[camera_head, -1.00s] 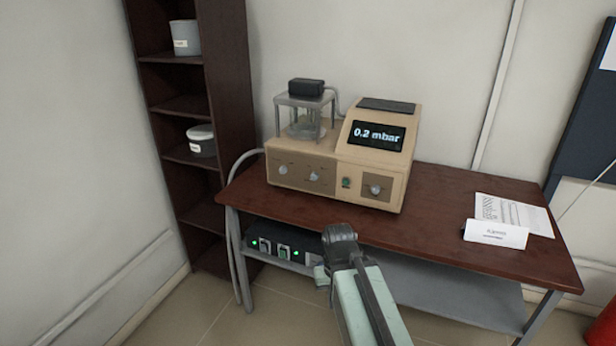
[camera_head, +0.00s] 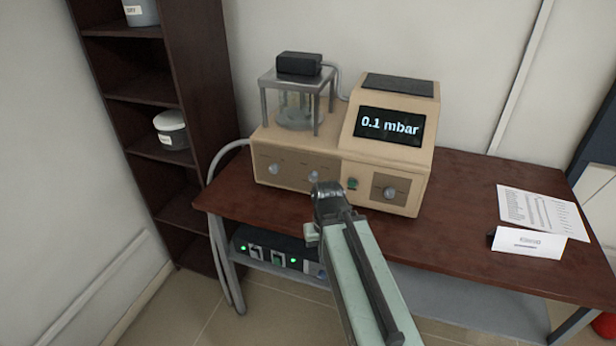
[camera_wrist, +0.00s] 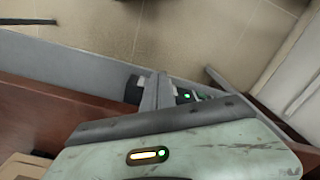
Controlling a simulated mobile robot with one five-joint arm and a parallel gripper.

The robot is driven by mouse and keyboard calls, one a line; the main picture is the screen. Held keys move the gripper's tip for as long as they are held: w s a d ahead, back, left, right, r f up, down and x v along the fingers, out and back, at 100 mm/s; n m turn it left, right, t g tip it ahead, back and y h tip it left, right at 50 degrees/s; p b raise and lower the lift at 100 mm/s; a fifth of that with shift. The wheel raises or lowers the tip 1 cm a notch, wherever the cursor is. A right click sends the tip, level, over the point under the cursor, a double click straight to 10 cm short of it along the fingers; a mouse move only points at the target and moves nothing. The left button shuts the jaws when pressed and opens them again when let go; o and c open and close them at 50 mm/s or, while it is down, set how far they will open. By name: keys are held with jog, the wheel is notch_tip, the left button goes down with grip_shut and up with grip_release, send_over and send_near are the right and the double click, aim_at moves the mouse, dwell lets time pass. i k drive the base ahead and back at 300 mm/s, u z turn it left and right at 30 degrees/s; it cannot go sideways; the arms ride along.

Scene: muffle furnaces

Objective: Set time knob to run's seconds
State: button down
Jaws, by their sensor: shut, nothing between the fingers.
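A beige tabletop instrument (camera_head: 345,160) stands on the dark red table, with a display (camera_head: 390,126) reading "0.1 mbar". Its front has a left knob (camera_head: 273,169), a middle knob (camera_head: 313,176) and a right knob (camera_head: 390,193). A green button (camera_head: 352,183) sits left of the right knob. The labels are too small to read, so I cannot tell which is the time knob. My gripper (camera_wrist: 157,90) is shut and empty in the wrist view, pointing past the table's edge. In the head view, my arm ends in front of the instrument, just below the middle knob, apart from the knobs.
A glass chamber (camera_head: 298,105) stands on the instrument's left. A box with green lights (camera_head: 268,250) sits on the lower shelf. A dark shelf unit (camera_head: 205,90) stands left.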

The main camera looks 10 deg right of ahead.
aim_at(313, 176)
jog(key=u, duration=2.95)
jog(key=k, duration=1.2)
jog(key=z, duration=0.55)
jog(key=i, duration=1)
jog(key=u, duration=0.1)
